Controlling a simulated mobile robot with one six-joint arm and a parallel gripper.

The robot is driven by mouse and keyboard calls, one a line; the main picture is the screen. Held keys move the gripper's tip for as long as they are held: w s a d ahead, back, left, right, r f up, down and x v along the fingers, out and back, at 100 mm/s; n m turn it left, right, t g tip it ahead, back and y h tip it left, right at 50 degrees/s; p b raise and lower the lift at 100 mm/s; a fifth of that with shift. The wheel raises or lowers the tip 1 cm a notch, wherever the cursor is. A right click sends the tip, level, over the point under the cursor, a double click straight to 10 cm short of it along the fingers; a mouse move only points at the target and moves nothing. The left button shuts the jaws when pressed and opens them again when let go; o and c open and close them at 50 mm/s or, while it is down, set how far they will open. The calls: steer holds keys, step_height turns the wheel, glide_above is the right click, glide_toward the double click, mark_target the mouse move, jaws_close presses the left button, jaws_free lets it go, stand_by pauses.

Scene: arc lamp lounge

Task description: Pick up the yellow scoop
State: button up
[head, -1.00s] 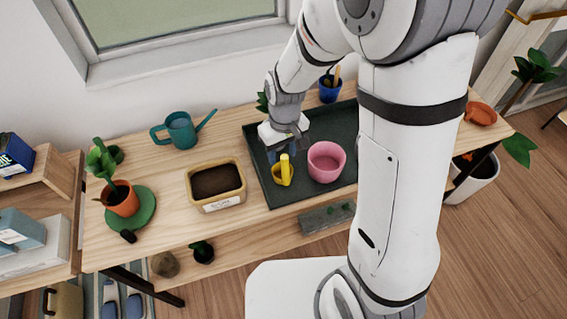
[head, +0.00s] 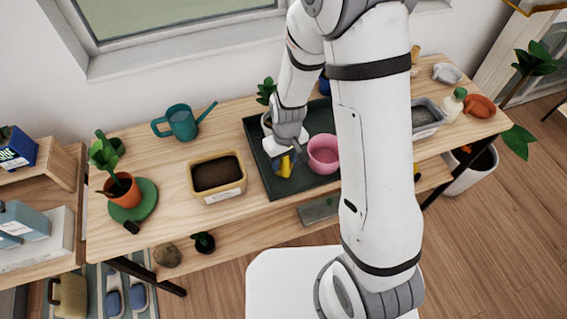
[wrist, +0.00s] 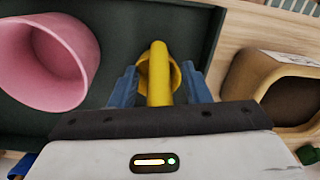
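The yellow scoop (head: 285,167) stands on the dark green tray (head: 262,178) with its handle up. It also shows in the wrist view (wrist: 160,75). My gripper (wrist: 160,88) is open, with one blue finger on each side of the scoop's handle. Gaps show between the handle and both fingers. In the head view my gripper (head: 285,152) is low over the scoop and hides its upper part.
A pink pot (head: 323,154) stands on the tray just right of the scoop. A tan soil box (head: 231,192) is left of the tray, and a teal watering can (head: 181,122) stands behind it. A grey bin (head: 426,125) is farther right.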

jaws_close()
stand_by(0.3)
step_height(320, 180, up, 10)
steer(key=shift+b, duration=0.5)
